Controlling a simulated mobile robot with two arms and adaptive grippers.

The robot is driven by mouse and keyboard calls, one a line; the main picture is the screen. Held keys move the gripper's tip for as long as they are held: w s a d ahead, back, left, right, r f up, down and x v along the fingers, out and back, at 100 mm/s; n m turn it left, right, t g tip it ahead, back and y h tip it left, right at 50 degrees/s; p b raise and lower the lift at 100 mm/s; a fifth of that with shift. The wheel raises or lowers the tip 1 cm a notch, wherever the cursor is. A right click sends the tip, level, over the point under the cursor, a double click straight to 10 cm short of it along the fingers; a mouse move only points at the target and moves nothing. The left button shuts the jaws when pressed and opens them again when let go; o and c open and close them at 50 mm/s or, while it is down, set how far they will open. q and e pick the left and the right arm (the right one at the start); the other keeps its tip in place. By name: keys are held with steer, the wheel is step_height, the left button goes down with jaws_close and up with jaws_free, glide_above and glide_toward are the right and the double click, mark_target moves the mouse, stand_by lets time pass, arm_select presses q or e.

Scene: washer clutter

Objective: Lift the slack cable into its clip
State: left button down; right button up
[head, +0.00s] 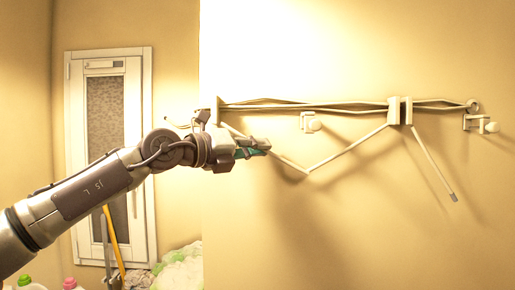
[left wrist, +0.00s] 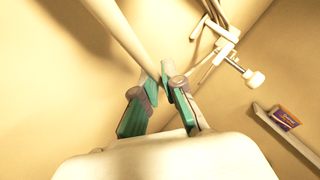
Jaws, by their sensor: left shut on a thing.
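The slack cable (head: 345,150) is pale. In the head view it sags below the rail in a V between a left bracket and a right bracket. Its free end with a grey tip hangs at the right. My left gripper (head: 262,148) is on the sagging left stretch. In the left wrist view, the teal fingertips (left wrist: 160,84) are closed together on the cable (left wrist: 122,32), which runs in from the upper left. The open clip (head: 306,122), with a round knob, is on the wall right of and above the gripper. A clip with a knob also shows in the left wrist view (left wrist: 229,48).
Taut cables (head: 350,107) run along the wall above. A second knobbed clip (head: 480,124) is at the far right. A white door (head: 135,150), cloth (head: 182,268) and bottles (head: 70,284) are at the left. The wall below the cable is clear.

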mark_target(266, 124)
arm_select(q)
steer(key=r+n+t+b, duration=0.1)
steer(key=b, duration=0.2)
steer(key=d+r+n+t+h+b, duration=0.1)
steer(key=b, duration=0.2)
steer(key=r+n+h+b, duration=0.1)
steer(key=b, duration=0.2)
steer(key=shift+d+r+t, duration=0.1)
steer(key=shift+d+t, duration=0.25)
steer(key=shift+t, duration=0.05)
steer(key=shift+r+n+t+h+b, duration=0.4)
steer(key=shift+r+n+b, duration=0.2)
steer(key=shift+r+b, duration=0.2)
steer(key=shift+r+t, duration=0.3)
steer(key=shift+r+n, duration=0.1)
steer(key=shift+n, duration=0.2)
steer(key=shift+a+r, duration=0.1)
steer(key=c, duration=1.5)
jaws_free()
steer(key=shift+c, duration=0.2)
